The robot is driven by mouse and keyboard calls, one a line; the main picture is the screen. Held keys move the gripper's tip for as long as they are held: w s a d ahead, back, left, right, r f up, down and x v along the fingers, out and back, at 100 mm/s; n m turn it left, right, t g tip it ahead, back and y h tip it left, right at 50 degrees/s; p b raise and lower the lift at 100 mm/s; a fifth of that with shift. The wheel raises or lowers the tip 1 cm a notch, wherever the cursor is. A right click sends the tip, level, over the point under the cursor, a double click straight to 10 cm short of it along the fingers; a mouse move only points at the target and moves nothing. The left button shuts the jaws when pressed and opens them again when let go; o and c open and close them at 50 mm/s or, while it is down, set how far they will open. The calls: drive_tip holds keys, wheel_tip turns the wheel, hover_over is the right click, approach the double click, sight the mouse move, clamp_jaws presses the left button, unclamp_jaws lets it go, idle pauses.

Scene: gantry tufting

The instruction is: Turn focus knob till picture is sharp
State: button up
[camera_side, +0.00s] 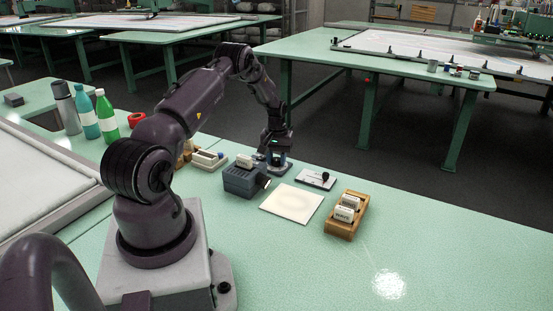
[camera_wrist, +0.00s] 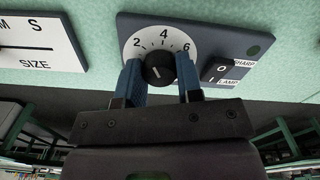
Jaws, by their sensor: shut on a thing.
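The black focus knob (camera_wrist: 159,69) sits in the middle of a white dial marked 2, 4 and 6 on a dark panel (camera_wrist: 212,32). My gripper (camera_wrist: 161,82) has its blue fingers on either side of the knob, shut on it. In the side view my gripper (camera_side: 277,168) points down just behind the dark grey projector (camera_side: 240,181), and the knob is hidden there. A cream sheet (camera_side: 291,203) lies in front of the projector with a faint, blurred pale patch on it. A dark green round spot (camera_wrist: 254,51) is on the panel near the word SHARP.
A lamp switch (camera_wrist: 221,71) is right of the dial. A SIZE scale plate (camera_wrist: 35,44) is at its left. A small plate with a black knob (camera_side: 316,179) and a wooden tray (camera_side: 343,232) of white blocks stand to the right. Bottles (camera_side: 108,117) stand far left. The table front is clear.

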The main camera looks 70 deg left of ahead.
sight(276, 159)
drive_tip(key=shift+m, duration=1.9)
drive_tip(key=o, duration=0.9)
wheel_tip(276, 159, up, 13)
drive_tip(key=shift+f, duration=0.1)
